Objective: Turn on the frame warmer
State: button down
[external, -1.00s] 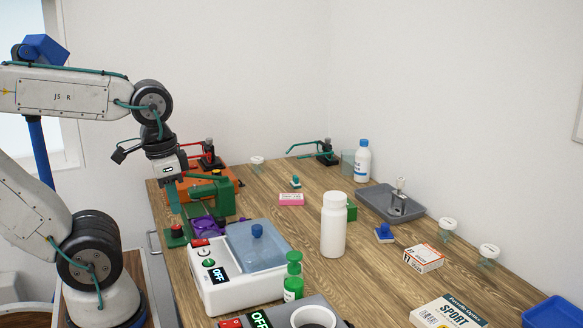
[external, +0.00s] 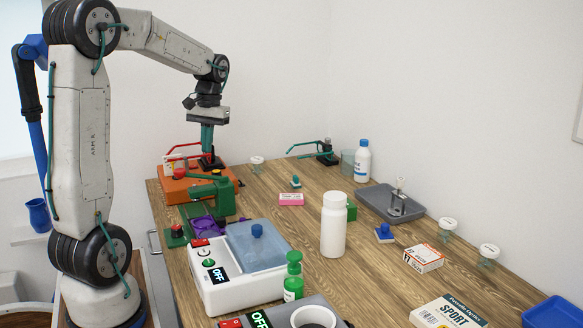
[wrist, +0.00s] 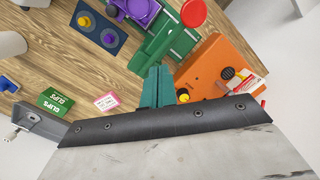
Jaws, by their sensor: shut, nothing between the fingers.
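No label names the frame warmer, so I cannot tell for sure which device it is. A grey device (external: 277,311) at the front has a green-lit OFF display and a white ring around a dark opening; its lower part is cut off. A white device (external: 240,292) with a blue lid also shows OFF, with a red switch beside it. An orange box (external: 180,191) stands at the back left; the wrist view shows dark round parts on the orange box (wrist: 211,60). My gripper (external: 207,152) is shut and empty, pointing down above the back of the orange box.
A green press (external: 222,190) stands before the orange box. A white bottle (external: 334,228) and a green pump bottle (external: 293,281) stand near the white device. A pink box (external: 291,199) lies mid-table. Bare wood (external: 380,285) is clear at the front right.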

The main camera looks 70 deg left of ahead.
aim_at(185, 166)
jog(key=a+n, duration=0.7)
jog(key=a, duration=1.8)
jog(key=shift+r+n+y, duration=0.3)
jog(key=shift+r, duration=0.15)
jog(key=f, duration=0.4)
jog(key=s+f, duration=0.1)
jog(key=f, duration=0.9)
jog(key=shift+s, duration=0.3)
jog(key=shift+s+d+f, duration=0.1)
jog(key=shift+s+f, duration=0.05)
jog(key=shift+f, duration=0.05)
